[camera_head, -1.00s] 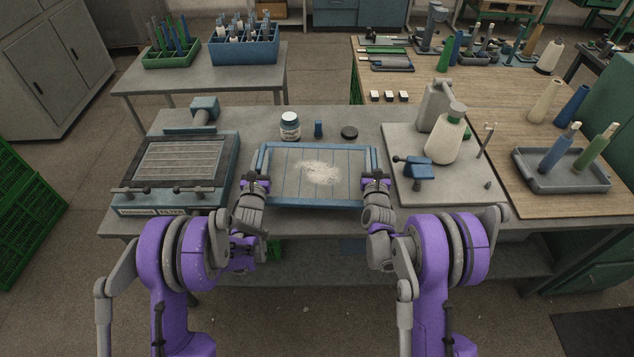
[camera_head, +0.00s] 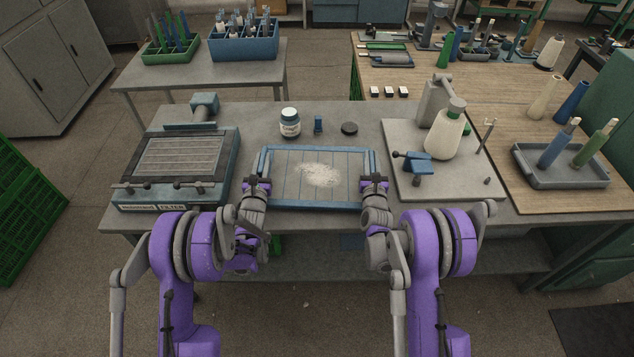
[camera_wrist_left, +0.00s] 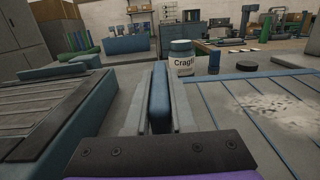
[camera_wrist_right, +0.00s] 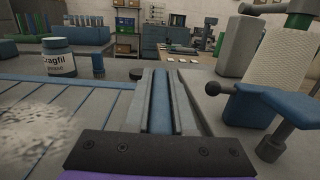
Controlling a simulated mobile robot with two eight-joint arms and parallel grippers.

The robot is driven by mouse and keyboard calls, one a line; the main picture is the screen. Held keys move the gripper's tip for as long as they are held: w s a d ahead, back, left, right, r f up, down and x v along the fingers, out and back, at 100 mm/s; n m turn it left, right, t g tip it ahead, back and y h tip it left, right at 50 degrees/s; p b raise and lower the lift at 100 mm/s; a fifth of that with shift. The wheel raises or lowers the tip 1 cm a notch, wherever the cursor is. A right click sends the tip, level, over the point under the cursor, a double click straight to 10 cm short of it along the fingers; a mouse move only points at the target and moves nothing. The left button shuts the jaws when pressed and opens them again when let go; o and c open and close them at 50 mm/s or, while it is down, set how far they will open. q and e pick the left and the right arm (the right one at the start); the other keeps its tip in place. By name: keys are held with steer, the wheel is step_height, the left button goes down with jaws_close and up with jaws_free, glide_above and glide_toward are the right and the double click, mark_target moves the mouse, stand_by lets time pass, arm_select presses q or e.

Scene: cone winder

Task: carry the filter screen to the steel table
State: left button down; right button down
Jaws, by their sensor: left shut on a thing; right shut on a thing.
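The filter screen is a blue-framed panel (camera_head: 318,149) with slats and a patch of pale lint in its middle. It lies flat, over the front grey metal table (camera_head: 370,118). My left gripper (camera_head: 257,184) is shut on its left frame bar, which shows between the fingers in the left wrist view (camera_wrist_left: 159,95). My right gripper (camera_head: 374,183) is shut on its right frame bar, seen in the right wrist view (camera_wrist_right: 160,100). I cannot tell whether the screen touches the table.
A filter unit (camera_head: 180,155) stands at the left. A jar (camera_head: 290,122), a small blue piece (camera_head: 318,124) and a black disc (camera_head: 349,128) stand behind the screen. A winder plate (camera_head: 405,180) with a cone is at the right. Another grey table (camera_head: 190,81) with crates stands back left.

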arm_select(q)
steer(key=shift+f, duration=0.45)
arm_select(e)
steer(key=shift+f, duration=0.5)
arm_select(q)
steer(key=c, duration=1.2)
jaws_free()
steer(key=shift+f, duration=0.15)
arm_select(e)
steer(key=c, duration=1.2)
jaws_free()
steer(key=shift+f, duration=0.15)
arm_select(q)
steer(key=o, duration=0.4)
arm_select(e)
steer(key=o, duration=0.4)
arm_select(q)
steer(key=shift+o, duration=0.2)
arm_select(e)
steer(key=shift+o, duration=0.2)
arm_select(q)
steer(key=shift+s, duration=0.15)
